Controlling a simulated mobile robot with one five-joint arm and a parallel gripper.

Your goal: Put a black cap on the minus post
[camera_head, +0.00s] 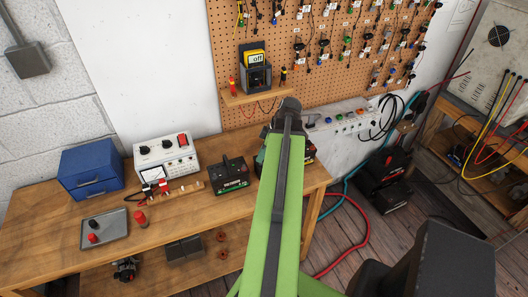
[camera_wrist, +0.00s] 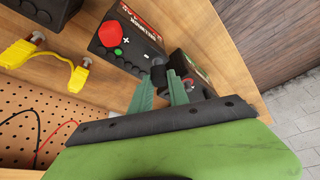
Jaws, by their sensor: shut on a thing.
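My gripper (camera_wrist: 166,82) is in the wrist view with its two green fingers close together at a dark cap (camera_wrist: 176,64), which looks black. The black battery (camera_wrist: 128,30) beside it has a red cap (camera_wrist: 110,52) on one post. The minus post is not clearly visible, and I cannot tell whether the held cap touches it. In the head view my arm hides the fingers and most of the battery behind it. A grey tray (camera_head: 88,240) there holds another black cap (camera_head: 93,224) and a red cap (camera_head: 92,238).
A black box with a green label (camera_head: 228,177), a white meter unit (camera_head: 165,160) and a blue cabinet (camera_head: 91,170) stand on the wooden bench (camera_head: 55,222). In the wrist view a second dark box (camera_wrist: 196,72) sits close beside the fingers, and yellow terminals (camera_wrist: 76,77) lie left.

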